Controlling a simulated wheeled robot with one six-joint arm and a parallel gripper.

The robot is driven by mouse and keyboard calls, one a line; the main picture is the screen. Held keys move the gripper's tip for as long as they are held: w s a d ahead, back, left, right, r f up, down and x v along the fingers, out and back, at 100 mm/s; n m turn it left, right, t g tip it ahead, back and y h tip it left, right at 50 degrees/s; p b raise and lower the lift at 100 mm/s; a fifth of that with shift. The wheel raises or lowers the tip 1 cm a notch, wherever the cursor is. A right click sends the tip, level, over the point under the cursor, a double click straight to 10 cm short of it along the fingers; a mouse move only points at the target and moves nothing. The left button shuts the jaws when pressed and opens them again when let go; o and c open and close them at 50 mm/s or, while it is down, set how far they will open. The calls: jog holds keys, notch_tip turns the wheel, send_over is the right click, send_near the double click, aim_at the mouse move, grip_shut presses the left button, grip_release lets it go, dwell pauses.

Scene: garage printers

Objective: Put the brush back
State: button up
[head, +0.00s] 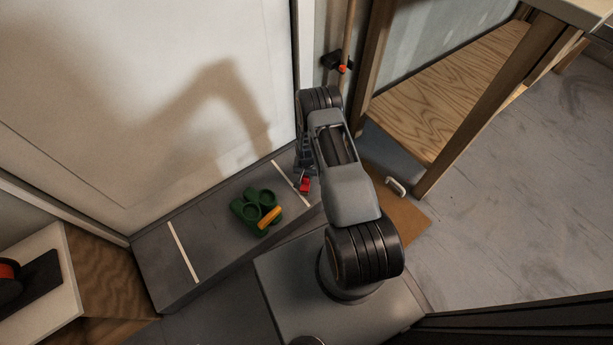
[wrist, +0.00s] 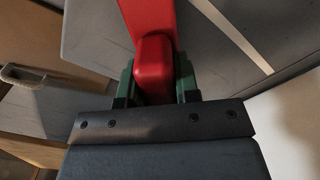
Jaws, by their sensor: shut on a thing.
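My gripper (wrist: 155,88) is shut on a red thing (wrist: 152,62) with a blocky, rounded end; the green finger pads press on both its sides. In the head view, a small red part of it (head: 304,185) shows below my dark gripper, over or on the right end of the grey ledge. No bristles show, so I cannot tell for sure that it is the brush. A green holder (head: 247,215) with round openings is on the ledge to the left, with an orange piece (head: 270,217) at its right side.
White lines (head: 183,252) cross the grey ledge (head: 160,270), which runs along a white panel. A brown board (head: 408,222) with a pale handle (head: 396,187) lies to the right, near a wooden table leg (head: 490,115). A dark wall fitting (head: 333,60) holds a stick. Floor at right is clear.

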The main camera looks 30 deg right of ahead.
jog(key=shift+r, duration=0.1)
jog(key=shift+f, duration=0.2)
jog(key=o, duration=0.9)
jog(key=shift+r, duration=0.15)
